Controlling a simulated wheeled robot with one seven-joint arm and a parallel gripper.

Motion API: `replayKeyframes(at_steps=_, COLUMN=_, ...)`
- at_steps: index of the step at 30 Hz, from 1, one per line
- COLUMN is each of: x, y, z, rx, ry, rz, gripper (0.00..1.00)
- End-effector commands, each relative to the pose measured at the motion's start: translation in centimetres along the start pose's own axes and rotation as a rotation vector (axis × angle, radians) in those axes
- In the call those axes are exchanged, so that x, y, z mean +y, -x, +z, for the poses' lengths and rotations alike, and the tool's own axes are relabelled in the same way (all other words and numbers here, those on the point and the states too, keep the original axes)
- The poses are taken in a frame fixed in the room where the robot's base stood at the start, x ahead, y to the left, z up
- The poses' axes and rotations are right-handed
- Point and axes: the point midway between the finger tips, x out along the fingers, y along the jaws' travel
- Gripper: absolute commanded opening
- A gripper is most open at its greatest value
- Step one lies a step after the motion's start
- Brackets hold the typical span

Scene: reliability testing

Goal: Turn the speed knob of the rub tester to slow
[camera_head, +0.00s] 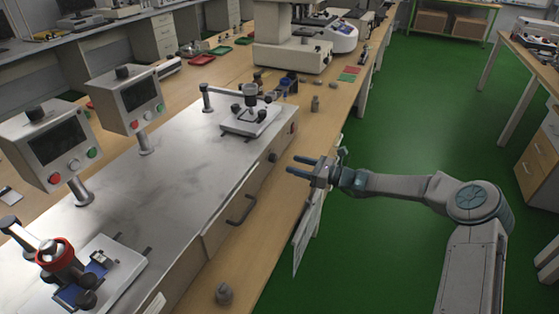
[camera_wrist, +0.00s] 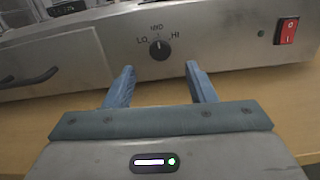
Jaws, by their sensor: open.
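The rub tester (camera_head: 165,180) is a long metal-topped machine on the wooden bench. Its black speed knob (camera_wrist: 159,49) sits on the front panel in the wrist view, with LO at its left, a middle mark above and HI at its right. A light pointer line on the knob seems to point up, near the middle mark. The knob shows small in the head view (camera_head: 273,156). My gripper (camera_head: 291,165) is open and empty in front of the panel. In the wrist view its blue fingers (camera_wrist: 160,68) are spread below and either side of the knob, apart from it.
A red rocker switch (camera_wrist: 287,31) is right of the knob, and a drawer handle (camera_head: 241,209) is left of it. Two control boxes (camera_head: 127,99) (camera_head: 50,147) stand behind the metal top. A grey weight (camera_head: 224,293) stands on the bench's front strip. Green floor (camera_head: 420,110) is open at right.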

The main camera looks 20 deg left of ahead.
Motion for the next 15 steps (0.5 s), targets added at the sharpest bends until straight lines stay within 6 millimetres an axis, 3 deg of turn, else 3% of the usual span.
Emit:
replayKeyframes(at_steps=6, x=0.1, y=-4.3, z=0.0, rx=0.0, ry=0.0, rz=0.001, gripper=0.5)
replayKeyframes(at_steps=15, x=0.0, y=-6.7, z=0.0, rx=0.001, ry=0.0, rz=0.0, gripper=0.5)
